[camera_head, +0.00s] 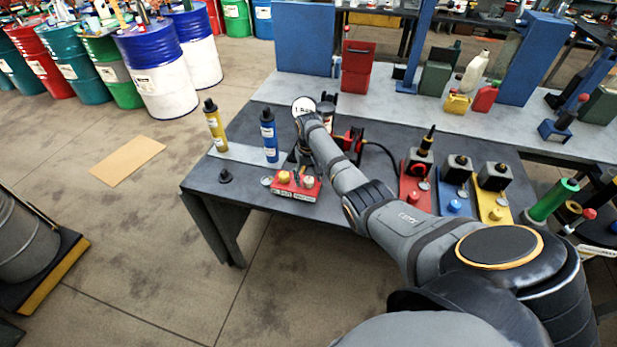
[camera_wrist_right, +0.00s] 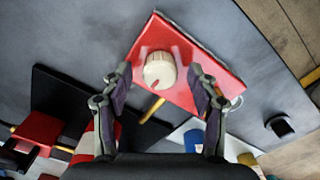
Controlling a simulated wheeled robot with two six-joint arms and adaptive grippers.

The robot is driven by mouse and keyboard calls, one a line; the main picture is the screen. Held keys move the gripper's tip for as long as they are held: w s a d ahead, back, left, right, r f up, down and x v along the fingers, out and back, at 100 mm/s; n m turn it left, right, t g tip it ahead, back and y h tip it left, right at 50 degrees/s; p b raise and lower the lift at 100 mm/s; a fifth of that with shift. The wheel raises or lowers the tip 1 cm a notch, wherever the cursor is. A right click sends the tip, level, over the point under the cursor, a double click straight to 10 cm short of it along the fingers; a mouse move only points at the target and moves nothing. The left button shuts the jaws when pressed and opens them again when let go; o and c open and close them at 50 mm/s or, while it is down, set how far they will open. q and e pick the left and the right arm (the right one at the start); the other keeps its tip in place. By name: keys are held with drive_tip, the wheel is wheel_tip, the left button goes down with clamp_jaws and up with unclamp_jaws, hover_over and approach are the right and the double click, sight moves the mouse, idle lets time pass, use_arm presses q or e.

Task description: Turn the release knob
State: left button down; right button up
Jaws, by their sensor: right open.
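A red block (camera_head: 291,190) with a label on its front lies on the dark table. It carries a cream knob (camera_head: 308,182) and a yellow-orange knob (camera_head: 283,177). In the right wrist view a round cream knob (camera_wrist_right: 159,70) with a red mark stands on a red plate (camera_wrist_right: 197,92). My right gripper (camera_wrist_right: 160,78) is open, with one finger on each side of this knob and visible gaps to it. In the head view my right gripper (camera_head: 298,158) is just above the red block, partly hidden by my arm. My left gripper is not in view.
A yellow bottle (camera_head: 216,130) and a blue bottle (camera_head: 269,140) stand left of my gripper. A small black piece (camera_head: 225,176) lies near the left table edge. Red, blue and yellow units (camera_head: 455,195) stand right of my forearm.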

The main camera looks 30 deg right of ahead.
drive_tip(key=shift+f, duration=0.2)
drive_tip(key=shift+c, duration=0.5)
drive_tip(key=c, duration=1.1)
